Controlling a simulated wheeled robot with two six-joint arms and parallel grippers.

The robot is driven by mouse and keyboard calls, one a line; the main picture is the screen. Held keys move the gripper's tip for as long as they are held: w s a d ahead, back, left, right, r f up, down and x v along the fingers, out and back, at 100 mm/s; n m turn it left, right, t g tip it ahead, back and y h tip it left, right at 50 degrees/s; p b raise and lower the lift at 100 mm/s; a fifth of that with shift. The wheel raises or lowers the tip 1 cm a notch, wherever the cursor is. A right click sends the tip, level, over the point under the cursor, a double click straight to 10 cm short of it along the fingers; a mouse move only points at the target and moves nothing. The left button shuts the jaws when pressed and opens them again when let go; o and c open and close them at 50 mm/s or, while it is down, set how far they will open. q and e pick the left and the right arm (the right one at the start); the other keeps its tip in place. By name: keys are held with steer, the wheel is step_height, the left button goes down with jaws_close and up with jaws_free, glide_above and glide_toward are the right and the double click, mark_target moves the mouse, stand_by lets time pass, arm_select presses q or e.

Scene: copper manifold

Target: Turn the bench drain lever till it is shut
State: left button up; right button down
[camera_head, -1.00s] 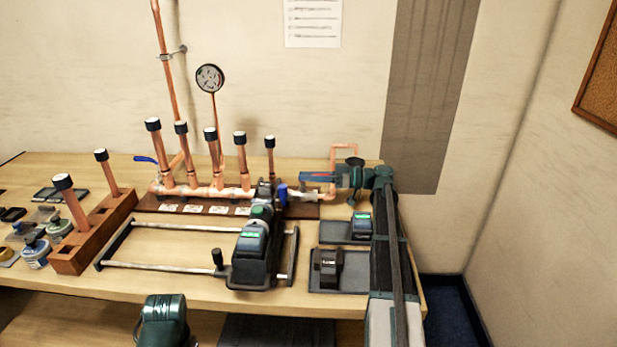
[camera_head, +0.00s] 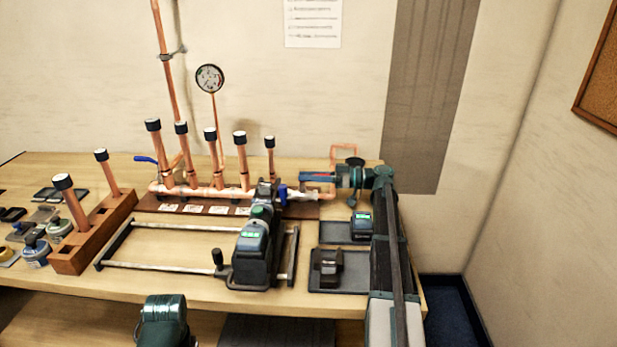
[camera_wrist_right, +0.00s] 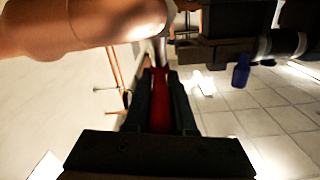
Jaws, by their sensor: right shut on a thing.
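A red lever handle (camera_wrist_right: 160,112) is between the two fingers of my right gripper (camera_wrist_right: 161,100), which is shut on it. In the head view, my right gripper (camera_head: 318,176) points left above the right end of the copper manifold (camera_head: 205,190), and a strip of red (camera_head: 316,174) shows at its fingers. A blue lever (camera_head: 283,193) stands on the manifold just left of and below the gripper. The red lever's pivot and valve body are mostly hidden. My left gripper is out of view.
A black device with a green display (camera_head: 250,245) sits on a rail frame in front of the manifold. Trays (camera_head: 340,285) lie on the right of the bench. A wooden block (camera_head: 95,245) with copper pipes stands left. A bent copper pipe (camera_head: 345,149) rises behind my right gripper.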

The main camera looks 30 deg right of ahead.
steer(key=shift+s+a+m+t+h, duration=0.2)
steer(key=shift+s+m+t+h, duration=0.15)
steer(key=shift+m+t, duration=0.2)
steer(key=shift+a+m+t+h, duration=0.1)
steer(key=shift+m+t+h, duration=0.6)
steer(key=shift+t, duration=0.25)
steer(key=shift+w+m+t+h, duration=0.1)
steer(key=shift+m+t+h, duration=0.25)
steer(key=shift+h, duration=0.1)
steer(key=c, duration=0.8)
jaws_free()
steer(key=shift+o, duration=0.2)
steer(key=shift+w+d, duration=0.1)
steer(key=shift+d, duration=0.1)
